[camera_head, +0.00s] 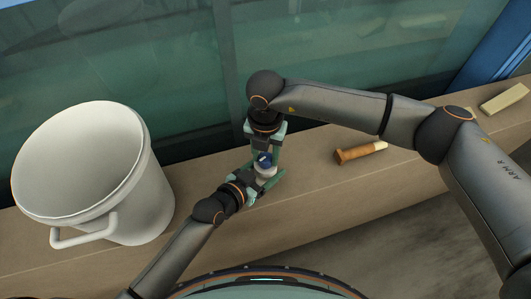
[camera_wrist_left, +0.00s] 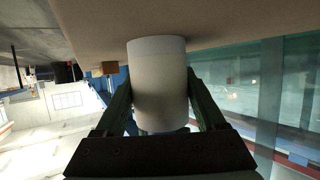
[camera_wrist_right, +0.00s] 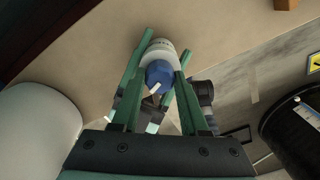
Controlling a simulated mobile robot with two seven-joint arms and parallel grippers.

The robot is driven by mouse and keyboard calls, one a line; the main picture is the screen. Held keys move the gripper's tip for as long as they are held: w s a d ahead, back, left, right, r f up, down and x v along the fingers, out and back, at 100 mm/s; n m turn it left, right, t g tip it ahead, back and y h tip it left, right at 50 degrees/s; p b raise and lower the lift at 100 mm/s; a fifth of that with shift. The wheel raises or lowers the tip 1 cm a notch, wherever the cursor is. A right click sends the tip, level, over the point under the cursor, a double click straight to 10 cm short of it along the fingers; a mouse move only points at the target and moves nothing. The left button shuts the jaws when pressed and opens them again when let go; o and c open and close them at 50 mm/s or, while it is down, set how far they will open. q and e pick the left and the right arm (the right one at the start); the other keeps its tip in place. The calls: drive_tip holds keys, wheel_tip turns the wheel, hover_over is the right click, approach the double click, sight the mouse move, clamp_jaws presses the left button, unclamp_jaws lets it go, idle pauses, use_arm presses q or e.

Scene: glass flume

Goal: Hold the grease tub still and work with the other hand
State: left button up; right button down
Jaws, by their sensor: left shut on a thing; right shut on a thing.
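The grease tub is a small white cylinder with a blue top; its white body (camera_head: 265,171) stands upright on the ledge in the head view. My left gripper (camera_head: 264,179) is shut around the body from the front left, and the pale tub (camera_wrist_left: 157,80) fills the space between its fingers in the left wrist view. My right gripper (camera_head: 265,148) comes from above and behind and is shut on the blue lid (camera_wrist_right: 159,76). The white body (camera_wrist_right: 161,48) shows past the lid in the right wrist view. The fingers hide part of the tub in the head view.
A large white bucket (camera_head: 140,205) with a handle stands on the ledge (camera_head: 320,205) at left. Glass (camera_head: 150,65) rises behind.

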use_arm(q)
drive_tip(key=shift+f, duration=0.1)
use_arm(e)
drive_tip(key=n, duration=0.5)
drive_tip(key=shift+n, duration=0.3)
drive_tip(key=n, duration=1.3)
drive_tip(key=shift+n, duration=0.3)
drive_tip(key=n, duration=1.3)
drive_tip(key=shift+n, duration=2.5)
